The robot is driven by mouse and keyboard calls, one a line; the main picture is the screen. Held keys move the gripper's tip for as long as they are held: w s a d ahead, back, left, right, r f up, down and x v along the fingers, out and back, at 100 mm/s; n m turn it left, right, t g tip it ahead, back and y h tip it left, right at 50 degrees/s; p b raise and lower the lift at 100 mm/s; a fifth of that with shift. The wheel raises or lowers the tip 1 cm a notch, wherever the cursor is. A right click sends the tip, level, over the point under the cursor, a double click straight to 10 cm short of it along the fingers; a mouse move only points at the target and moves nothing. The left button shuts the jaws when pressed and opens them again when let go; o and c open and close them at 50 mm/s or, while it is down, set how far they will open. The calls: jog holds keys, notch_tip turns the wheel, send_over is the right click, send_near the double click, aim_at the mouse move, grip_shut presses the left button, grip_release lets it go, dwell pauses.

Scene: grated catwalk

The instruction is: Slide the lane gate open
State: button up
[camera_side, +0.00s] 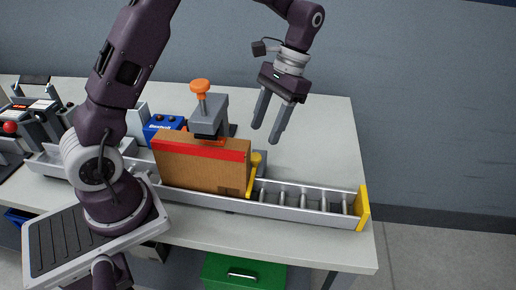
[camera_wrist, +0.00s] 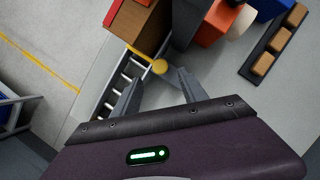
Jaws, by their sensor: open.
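The lane gate (camera_side: 251,186) is a thin yellow plate standing across the roller lane, right against the front of a cardboard box with a red stripe (camera_side: 200,165). Its round yellow knob (camera_side: 256,159) sticks up on the far side of the lane. In the wrist view the knob (camera_wrist: 159,66) shows beyond and between my fingertips. My gripper (camera_side: 265,133) is open and empty, fingers pointing down, above the knob and apart from it. In the wrist view my gripper (camera_wrist: 157,88) has its fingers spread wide. The gate plate is mostly hidden there.
The roller lane (camera_side: 296,196) is empty past the gate up to a yellow end plate (camera_side: 362,208). A grey clamp with an orange knob (camera_side: 200,87) stands behind the box. A blue box (camera_side: 163,125) is farther left. The table's right side is clear.

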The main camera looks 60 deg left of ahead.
aim_at(256, 156)
jog(key=x, duration=0.6)
jog(key=shift+s+f, duration=0.15)
jog(key=shift+f, duration=0.15)
jog(key=shift+c, duration=0.2)
